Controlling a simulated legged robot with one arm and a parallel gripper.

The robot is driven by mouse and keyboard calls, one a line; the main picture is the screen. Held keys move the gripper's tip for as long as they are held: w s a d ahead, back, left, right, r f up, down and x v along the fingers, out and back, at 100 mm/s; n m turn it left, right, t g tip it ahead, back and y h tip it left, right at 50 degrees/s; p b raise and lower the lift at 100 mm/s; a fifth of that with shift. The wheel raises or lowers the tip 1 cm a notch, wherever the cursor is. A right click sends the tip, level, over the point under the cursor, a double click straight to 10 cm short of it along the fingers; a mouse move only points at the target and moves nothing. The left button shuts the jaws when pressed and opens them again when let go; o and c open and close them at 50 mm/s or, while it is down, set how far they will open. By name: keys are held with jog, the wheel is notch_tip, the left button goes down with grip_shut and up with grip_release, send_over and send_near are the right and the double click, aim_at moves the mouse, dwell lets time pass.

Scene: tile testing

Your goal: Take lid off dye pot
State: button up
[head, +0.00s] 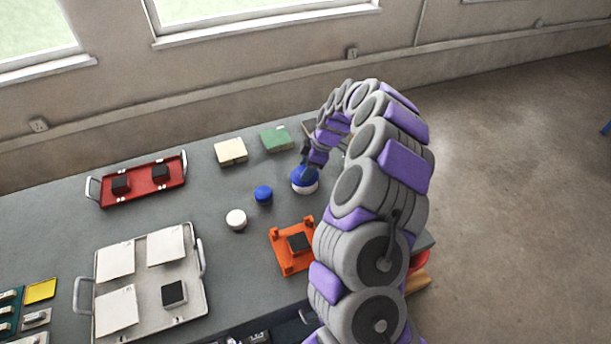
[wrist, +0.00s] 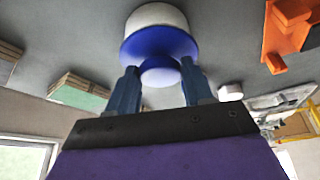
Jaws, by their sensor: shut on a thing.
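The dye pot (head: 305,189) is white, round and stands on the grey table near its far right part. Its blue lid (head: 298,180) sits on top; the lid also shows in the wrist view (wrist: 150,45), against the white pot (wrist: 157,15). My gripper (head: 307,170) reaches down from above the pot. In the wrist view my gripper (wrist: 160,70) has one finger on each side of the lid's blue knob and is shut on it. I see no clear gap between lid and pot.
A small blue round piece (head: 263,194) and a white round one (head: 236,220) stand left of the pot. An orange fixture (head: 282,262) is nearer me. A green block (head: 277,139) and a cream block (head: 230,151) lie behind. A red tray (head: 146,196) and a white tray (head: 196,307) are farther left.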

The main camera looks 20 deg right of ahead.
jog(key=shift+a+f, duration=0.15)
jog(key=shift+a, duration=0.2)
jog(key=shift+d, duration=0.4)
jog(key=shift+c, duration=0.2)
